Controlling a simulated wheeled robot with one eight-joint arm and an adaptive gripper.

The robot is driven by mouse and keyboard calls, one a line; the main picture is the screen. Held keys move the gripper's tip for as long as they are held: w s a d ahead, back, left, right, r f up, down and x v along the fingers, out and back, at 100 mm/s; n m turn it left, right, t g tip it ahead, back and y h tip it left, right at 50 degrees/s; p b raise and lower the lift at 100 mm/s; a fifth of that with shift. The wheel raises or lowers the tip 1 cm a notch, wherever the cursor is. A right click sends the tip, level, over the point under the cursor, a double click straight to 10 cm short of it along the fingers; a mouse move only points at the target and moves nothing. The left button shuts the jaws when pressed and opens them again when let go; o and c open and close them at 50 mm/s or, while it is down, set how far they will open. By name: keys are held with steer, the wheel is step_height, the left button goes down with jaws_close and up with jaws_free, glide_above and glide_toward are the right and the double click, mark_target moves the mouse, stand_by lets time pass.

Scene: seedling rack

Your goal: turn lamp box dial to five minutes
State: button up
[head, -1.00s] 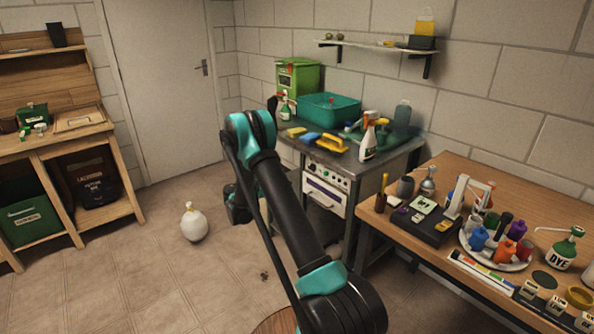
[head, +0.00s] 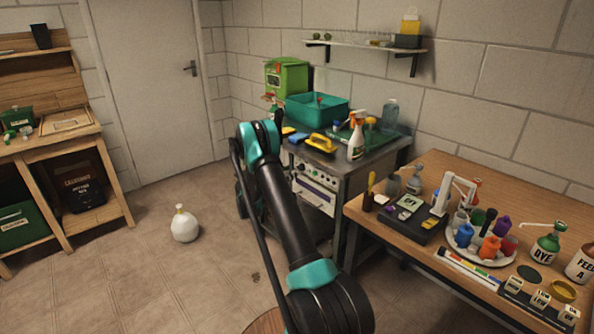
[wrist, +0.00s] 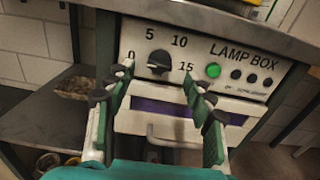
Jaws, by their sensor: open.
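The lamp box (wrist: 222,76) is a white-fronted unit under a metal worktop; it also shows in the head view (head: 315,187), partly behind my arm. Its black dial (wrist: 158,62) is on the left of the panel, with marks 0, 5, 10 and 15 around it. I cannot clearly tell which mark the pointer faces. My gripper (wrist: 160,72) is open and empty in the wrist view, its fingers either side of the dial, seemingly short of it. In the head view my gripper is hidden behind my arm.
A green indicator (wrist: 213,71) and several black knobs sit right of the dial. A drawer handle (wrist: 180,133) is below. The worktop lip (wrist: 200,24) overhangs the panel. A wooden table (head: 440,165) with bottles stands to the right; a white round bottle (head: 185,226) is on the floor.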

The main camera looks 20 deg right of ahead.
mark_target(298, 168)
steer(key=shift+x, duration=2.4)
steer(key=c, duration=1.1)
